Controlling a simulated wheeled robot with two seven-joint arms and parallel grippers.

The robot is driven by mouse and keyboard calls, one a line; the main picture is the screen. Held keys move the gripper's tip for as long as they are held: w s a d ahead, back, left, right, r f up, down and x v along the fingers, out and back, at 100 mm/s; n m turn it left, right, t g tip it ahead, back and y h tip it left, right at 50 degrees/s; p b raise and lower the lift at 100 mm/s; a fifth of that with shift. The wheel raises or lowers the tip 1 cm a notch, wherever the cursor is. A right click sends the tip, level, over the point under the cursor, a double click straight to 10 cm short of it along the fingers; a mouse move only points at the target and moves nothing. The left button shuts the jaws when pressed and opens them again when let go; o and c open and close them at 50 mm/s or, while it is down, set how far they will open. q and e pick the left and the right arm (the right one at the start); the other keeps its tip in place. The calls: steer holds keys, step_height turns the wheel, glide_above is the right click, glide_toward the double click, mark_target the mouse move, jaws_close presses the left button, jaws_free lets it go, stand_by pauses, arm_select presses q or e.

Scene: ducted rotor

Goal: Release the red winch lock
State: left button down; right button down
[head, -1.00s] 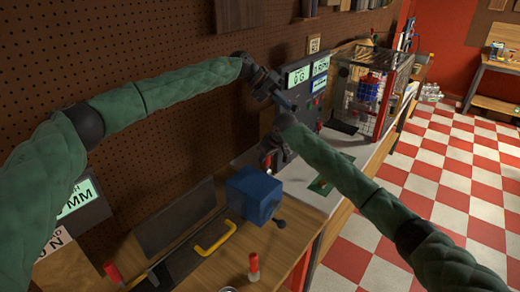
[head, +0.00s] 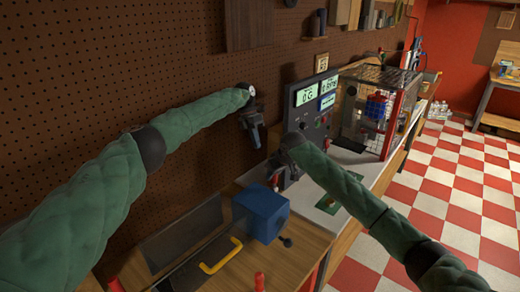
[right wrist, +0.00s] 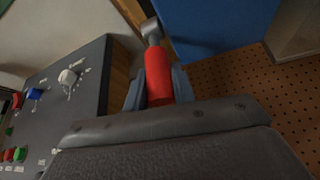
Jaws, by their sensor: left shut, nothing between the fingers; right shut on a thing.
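The red handle (right wrist: 158,78) has a metal rod leading to a rounded metal end near the top of the right wrist view. My right gripper (right wrist: 154,88) is shut on the handle, one finger on each side. In the head view, my right gripper (head: 281,174) is low beside the blue box (head: 261,214), and the handle is mostly hidden by it. My left gripper (head: 256,136) is shut and empty, hanging in front of the pegboard. What the handle's rod is fixed to is not clear.
A grey control panel (head: 326,124) with lit displays stands behind my right gripper. A wire cage (head: 350,104) with a blue and red device stands farther back. A yellow handle (head: 220,257) lies at the front. A green plate (head: 341,199) lies on the white bench top.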

arm_select(q)
steer(key=s+d+f, duration=0.5)
steer(key=f, duration=0.2)
steer(key=shift+s+f, duration=0.2)
steer(key=shift+f, duration=0.2)
